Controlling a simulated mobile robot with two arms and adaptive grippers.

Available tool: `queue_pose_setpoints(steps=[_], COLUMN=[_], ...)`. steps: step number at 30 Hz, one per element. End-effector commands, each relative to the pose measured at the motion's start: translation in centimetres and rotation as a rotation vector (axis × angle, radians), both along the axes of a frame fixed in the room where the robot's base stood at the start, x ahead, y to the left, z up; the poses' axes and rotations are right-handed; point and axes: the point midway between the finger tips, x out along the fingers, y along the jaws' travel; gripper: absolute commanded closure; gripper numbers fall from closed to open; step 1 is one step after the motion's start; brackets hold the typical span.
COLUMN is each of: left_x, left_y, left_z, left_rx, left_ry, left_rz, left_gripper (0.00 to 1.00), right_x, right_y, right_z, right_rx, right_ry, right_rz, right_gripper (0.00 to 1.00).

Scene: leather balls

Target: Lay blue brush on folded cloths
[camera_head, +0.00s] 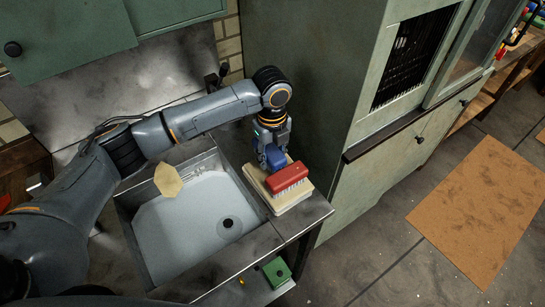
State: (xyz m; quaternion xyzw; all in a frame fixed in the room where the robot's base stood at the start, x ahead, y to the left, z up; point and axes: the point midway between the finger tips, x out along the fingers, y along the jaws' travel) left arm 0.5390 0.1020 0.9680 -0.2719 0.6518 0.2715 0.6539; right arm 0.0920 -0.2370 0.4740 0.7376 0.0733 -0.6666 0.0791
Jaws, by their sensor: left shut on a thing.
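The folded cloths (291,206), a pale cream stack, lie on the counter's right end beside the sink. A red brush (288,179) with pale bristles lies on top of them. My left gripper (270,148) is over the back of the stack, shut on the blue brush (274,159), just behind the red brush. The gripper and the red brush partly hide the blue brush, and I cannot tell if it touches the cloths. My right gripper is not in view.
The metal sink (190,235) fills the counter's middle, with a yellowish cloth-like piece (167,180) at its back left. A green block (277,271) sits at the front. A tall green cabinet (385,175) stands close on the right. A brown mat (485,215) lies on the floor.

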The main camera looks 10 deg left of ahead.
Motion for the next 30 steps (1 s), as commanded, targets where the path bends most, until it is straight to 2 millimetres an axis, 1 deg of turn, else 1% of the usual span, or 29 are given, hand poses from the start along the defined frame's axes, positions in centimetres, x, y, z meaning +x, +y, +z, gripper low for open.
queue_pose_setpoints(steps=[2, 4, 14, 15, 18, 26, 30], left_x=[-0.1, -0.1, 0.0, 0.0, 0.0, 0.0, 0.0], left_y=[0.0, 0.0, 0.0, 0.0, 0.0, 0.0, 0.0], left_z=[-1.1, -1.6, -2.0, -2.0, -2.0, -2.0, -1.4], left_rx=[0.001, 0.000, 0.000, 0.000, 0.000, 0.000, -0.001], left_ry=[0.004, 0.001, 0.000, 0.000, 0.000, 0.000, -0.001], left_rz=[0.000, 0.000, 0.000, 0.000, 0.000, 0.000, 0.000], left_gripper=[0.84, 0.84, 0.84, 0.55, 0.36, 0.36, 0.36], right_x=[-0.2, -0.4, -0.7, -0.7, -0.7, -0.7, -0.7], right_y=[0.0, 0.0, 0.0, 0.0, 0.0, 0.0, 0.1], right_z=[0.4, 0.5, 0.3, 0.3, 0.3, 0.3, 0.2], right_rx=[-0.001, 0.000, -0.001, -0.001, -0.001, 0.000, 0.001], right_ry=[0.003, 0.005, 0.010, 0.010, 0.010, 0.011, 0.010], right_rz=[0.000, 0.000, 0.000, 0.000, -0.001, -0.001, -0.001], right_gripper=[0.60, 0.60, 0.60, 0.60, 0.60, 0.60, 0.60])
